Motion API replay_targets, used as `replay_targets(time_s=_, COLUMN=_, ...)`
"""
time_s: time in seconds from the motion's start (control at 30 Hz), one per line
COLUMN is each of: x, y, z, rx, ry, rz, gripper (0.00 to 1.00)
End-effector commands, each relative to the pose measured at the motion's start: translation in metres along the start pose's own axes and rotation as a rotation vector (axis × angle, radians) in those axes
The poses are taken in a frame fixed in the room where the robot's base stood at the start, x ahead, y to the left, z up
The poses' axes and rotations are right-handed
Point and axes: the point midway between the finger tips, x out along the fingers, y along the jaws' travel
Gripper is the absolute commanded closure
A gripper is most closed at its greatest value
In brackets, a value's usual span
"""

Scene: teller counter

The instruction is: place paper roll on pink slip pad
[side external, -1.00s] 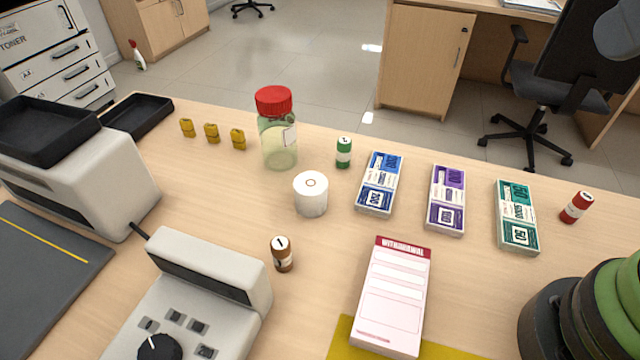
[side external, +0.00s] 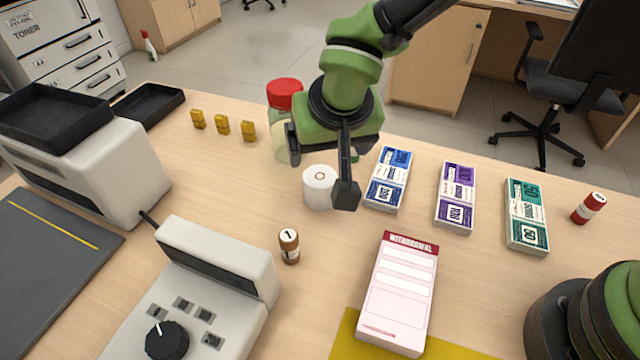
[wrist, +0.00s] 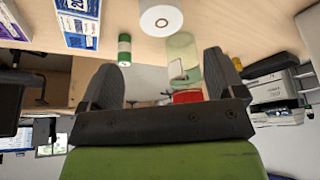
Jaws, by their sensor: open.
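The white paper roll (side external: 318,188) stands upright on the counter, in front of the red-lidded jar; it also shows at the top of the wrist view (wrist: 160,18). My gripper (side external: 322,180) is open above and around the roll's place in the side view, one finger at its right side and the other behind its upper left. I cannot tell whether either finger touches it. In the wrist view the fingers (wrist: 166,84) are spread with nothing clasped between them. The pink slip pad (side external: 398,290), headed WITHDRAWAL, lies at the front, partly over a yellow mat (side external: 345,340).
The glass jar (side external: 284,92) stands close behind my gripper, partly hidden. Blue (side external: 388,180), purple (side external: 456,197) and green (side external: 526,215) banknote stacks lie to the right. A brown coin roll (side external: 289,246) and grey machine (side external: 215,285) are at front left.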

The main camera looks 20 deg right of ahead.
Motion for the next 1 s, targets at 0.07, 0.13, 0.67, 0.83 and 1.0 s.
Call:
replay_targets(time_s=0.07, x=0.012, y=-0.007, z=0.007, rx=-0.013, ry=-0.001, rz=0.004, gripper=0.12)
replay_targets(time_s=0.13, x=0.019, y=-0.009, z=0.01, rx=-0.016, ry=-0.002, rz=0.005, gripper=0.12)
replay_targets(time_s=0.67, x=0.085, y=-0.004, z=0.012, rx=-0.016, ry=-0.003, rz=0.007, gripper=0.12)
replay_targets(time_s=0.83, x=0.108, y=-0.003, z=0.013, rx=-0.015, ry=-0.002, rz=0.006, gripper=0.12)
replay_targets(time_s=1.0, x=0.116, y=-0.003, z=0.012, rx=-0.016, ry=-0.001, rz=0.004, gripper=0.12)
